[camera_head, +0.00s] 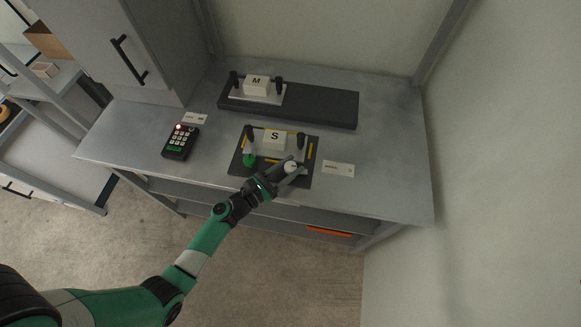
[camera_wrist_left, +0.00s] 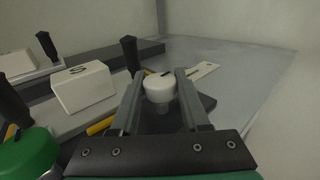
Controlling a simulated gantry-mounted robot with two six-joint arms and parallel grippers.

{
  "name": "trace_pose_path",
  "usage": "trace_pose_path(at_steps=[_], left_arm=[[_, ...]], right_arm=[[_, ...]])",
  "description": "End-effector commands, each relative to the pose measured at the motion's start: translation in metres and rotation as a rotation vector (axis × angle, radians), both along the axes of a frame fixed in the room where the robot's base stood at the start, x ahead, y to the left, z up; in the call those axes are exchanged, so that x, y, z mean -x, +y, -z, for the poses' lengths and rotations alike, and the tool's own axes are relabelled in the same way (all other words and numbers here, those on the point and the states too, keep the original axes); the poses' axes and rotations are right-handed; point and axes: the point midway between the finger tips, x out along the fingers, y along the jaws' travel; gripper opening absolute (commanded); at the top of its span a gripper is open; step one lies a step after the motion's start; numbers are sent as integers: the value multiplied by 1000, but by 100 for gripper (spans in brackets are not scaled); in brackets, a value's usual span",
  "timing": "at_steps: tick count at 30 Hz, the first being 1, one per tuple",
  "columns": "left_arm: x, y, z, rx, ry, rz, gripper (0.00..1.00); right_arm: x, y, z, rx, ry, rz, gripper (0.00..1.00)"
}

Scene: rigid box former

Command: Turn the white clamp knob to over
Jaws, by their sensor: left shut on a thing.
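The white clamp knob (camera_head: 291,167) is at the front right of the dark fixture plate (camera_head: 238,166). In the left wrist view the round white knob (camera_wrist_left: 159,86), with a dark mark on top, stands between the fingers. My left gripper (camera_head: 287,172) reaches in from the lower left and is shut on the knob. The white block marked S (camera_head: 274,139) sits on the fixture behind it. The green knob (camera_head: 249,160) is on the fixture's front left. The right gripper is not in view.
A block marked M (camera_head: 257,85) sits on a long dark base (camera_head: 320,104) behind. A black keypad with a red light (camera_head: 180,142) stands to the left. Black upright handles flank both blocks. A white label (camera_head: 339,169) lies right of the fixture, where the bench is clear.

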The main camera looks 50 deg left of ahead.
Motion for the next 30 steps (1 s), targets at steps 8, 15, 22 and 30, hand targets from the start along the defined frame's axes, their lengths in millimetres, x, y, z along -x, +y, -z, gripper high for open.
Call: trace_pose_path(at_steps=[8,15,22,30], left_arm=[[0,-2,3,1,-3,-142,0],[0,-2,2,-2,-3,-241,0],[-1,-2,3,1,-3,-344,0],[-2,-4,4,3,-6,-563,0]], right_arm=[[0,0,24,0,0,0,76],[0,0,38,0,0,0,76],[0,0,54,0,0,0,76],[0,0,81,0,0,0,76]])
